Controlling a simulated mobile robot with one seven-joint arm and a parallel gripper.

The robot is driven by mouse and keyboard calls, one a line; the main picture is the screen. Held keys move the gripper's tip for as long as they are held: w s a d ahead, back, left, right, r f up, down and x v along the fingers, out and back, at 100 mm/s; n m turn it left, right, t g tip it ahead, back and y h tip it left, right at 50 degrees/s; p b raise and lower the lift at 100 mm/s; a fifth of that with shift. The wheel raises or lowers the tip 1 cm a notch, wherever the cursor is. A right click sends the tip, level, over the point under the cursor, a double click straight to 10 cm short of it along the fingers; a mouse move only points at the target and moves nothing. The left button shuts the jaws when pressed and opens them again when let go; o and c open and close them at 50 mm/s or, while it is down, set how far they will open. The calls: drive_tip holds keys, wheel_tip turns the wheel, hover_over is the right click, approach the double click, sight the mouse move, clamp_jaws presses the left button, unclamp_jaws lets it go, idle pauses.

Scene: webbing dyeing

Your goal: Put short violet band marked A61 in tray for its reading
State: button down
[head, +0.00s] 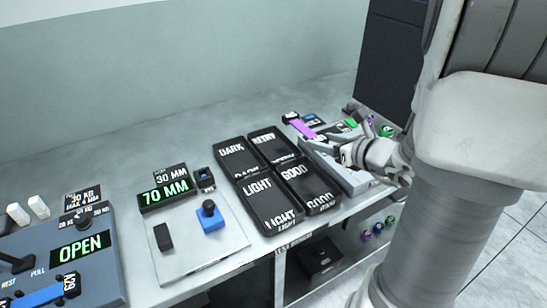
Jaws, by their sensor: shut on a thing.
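A violet band (303,128) with a dark end piece lies slantwise at the back left edge of a grey box; any marking on it is too small to read. My gripper (347,153) is over this box, at the right of the trays, shut and apparently on the near end of the violet band; the contact is hard to see. Four black trays stand to its left: DARK (231,148), RETRY (267,136), LIGHT (258,188) and GOOD (296,172). They look empty. A reader display (165,194) shows 70 MM in green.
The grey box (352,180) is beside the trays. A plate (190,258) with a black block and a blue knobbed block lies left of them. A blue-grey machine (100,272) showing OPEN holds a blue band (45,295) at far left. Bare table lies behind.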

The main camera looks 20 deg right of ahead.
drive_tip(key=shift+s+d, duration=0.15)
drive_tip(key=shift+d, duration=0.15)
drive_tip(key=w+a+f+b, duration=0.1)
drive_tip(key=w+a+f, duration=0.1)
drive_tip(key=w, duration=0.1)
drive_tip(key=w+a+f+b, duration=0.1)
drive_tip(key=w+a+f, duration=0.1)
drive_tip(key=w, duration=0.1)
drive_tip(key=w+a+f+b, duration=0.1)
drive_tip(key=w+a+f, duration=0.1)
drive_tip(key=w+f, duration=0.1)
drive_tip(key=shift+w, duration=0.4)
wheel_tip(320, 180, down, 4)
drive_tip(key=shift+r+b, duration=0.1)
drive_tip(key=shift+b, duration=0.75)
drive_tip(key=shift+s, duration=0.1)
